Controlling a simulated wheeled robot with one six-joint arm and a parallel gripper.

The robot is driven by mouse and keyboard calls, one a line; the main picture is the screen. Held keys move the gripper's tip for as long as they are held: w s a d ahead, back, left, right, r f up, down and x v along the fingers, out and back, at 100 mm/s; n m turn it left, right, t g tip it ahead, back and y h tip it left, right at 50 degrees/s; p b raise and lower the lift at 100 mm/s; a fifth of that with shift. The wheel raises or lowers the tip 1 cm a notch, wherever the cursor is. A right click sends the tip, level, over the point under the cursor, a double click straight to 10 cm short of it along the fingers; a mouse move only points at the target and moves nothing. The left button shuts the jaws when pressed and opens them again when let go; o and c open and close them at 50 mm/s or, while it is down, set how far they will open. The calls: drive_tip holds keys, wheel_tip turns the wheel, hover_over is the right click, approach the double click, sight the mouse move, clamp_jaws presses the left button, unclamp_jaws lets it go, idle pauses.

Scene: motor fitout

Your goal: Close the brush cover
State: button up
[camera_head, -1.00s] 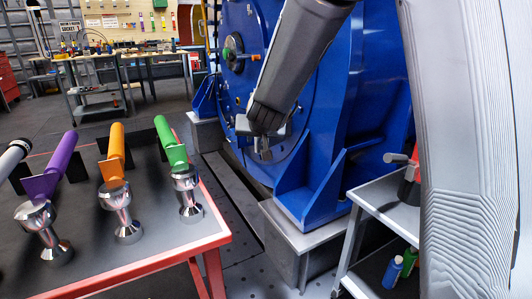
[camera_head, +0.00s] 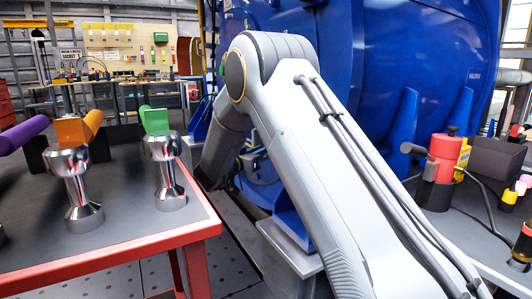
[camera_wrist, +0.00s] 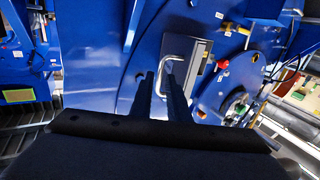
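The brush cover appears to be the grey panel (camera_wrist: 203,62) with a bent pale handle (camera_wrist: 181,50) on the blue motor housing (camera_wrist: 103,65). How far it stands open I cannot tell. In the wrist view, my gripper (camera_wrist: 158,77) points at the housing with its two dark fingers apart. The right fingertip is close to or overlaps the lower end of the handle; contact is unclear. Nothing shows held between the fingers. In the head view, my arm crosses in front of the blue motor (camera_head: 372,60) and hides most of the cover area; my gripper is not clearly visible there.
A red-edged table (camera_head: 125,252) with metal stands holding coloured-handled tools (camera_head: 168,165) is at left. A bench (camera_head: 505,262) with a red cylinder (camera_head: 442,155) and a dark bin (camera_head: 495,158) is at right. A red knob (camera_wrist: 222,64) is beside the panel.

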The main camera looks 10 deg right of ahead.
drive_tip(key=shift+b+x, duration=0.55)
drive_tip(key=shift+x, duration=1.45)
clamp_jaws()
